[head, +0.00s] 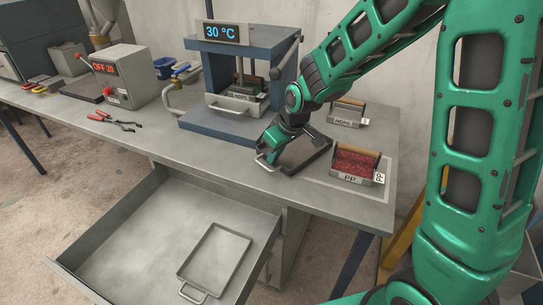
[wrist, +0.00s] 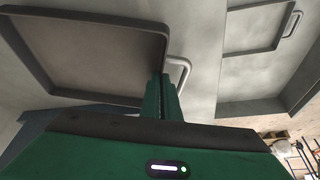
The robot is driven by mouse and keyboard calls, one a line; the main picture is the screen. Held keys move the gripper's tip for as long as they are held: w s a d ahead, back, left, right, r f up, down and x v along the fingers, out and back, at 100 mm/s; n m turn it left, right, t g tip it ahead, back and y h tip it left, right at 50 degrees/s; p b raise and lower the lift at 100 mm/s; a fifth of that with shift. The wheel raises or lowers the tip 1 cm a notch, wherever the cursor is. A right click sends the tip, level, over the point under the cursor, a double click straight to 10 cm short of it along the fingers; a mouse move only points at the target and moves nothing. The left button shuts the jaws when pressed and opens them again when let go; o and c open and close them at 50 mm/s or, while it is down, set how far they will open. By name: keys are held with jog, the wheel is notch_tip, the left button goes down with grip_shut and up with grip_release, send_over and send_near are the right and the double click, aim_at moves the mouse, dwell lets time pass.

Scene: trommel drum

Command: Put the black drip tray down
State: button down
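The black drip tray (head: 318,158) is at the bench's front part, between the blue press and the red-filled PP tray in the head view. My gripper (head: 270,156) points down at its handle side. In the wrist view the black drip tray (wrist: 90,10) fills the upper left, empty, with its light metal handle (wrist: 184,66) at my fingers. My gripper (wrist: 164,84) has its fingers close together on the handle, hiding part of it. I cannot tell whether the tray touches the bench or hangs just above it.
An open drawer (head: 125,235) below holds an empty grey tray (head: 215,255). The blue press (head: 238,60) reads 30 °C. The PP tray (head: 350,180) and HDPE tray (head: 346,113) stand to the right. Red-handled pliers (head: 112,121) lie left, with bare bench between.

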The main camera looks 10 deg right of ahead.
jog(key=shift+f, duration=0.4)
jog(key=c, duration=2.5)
grip_release()
jog(key=o, duration=0.6)
jog(key=shift+c, duration=0.2)
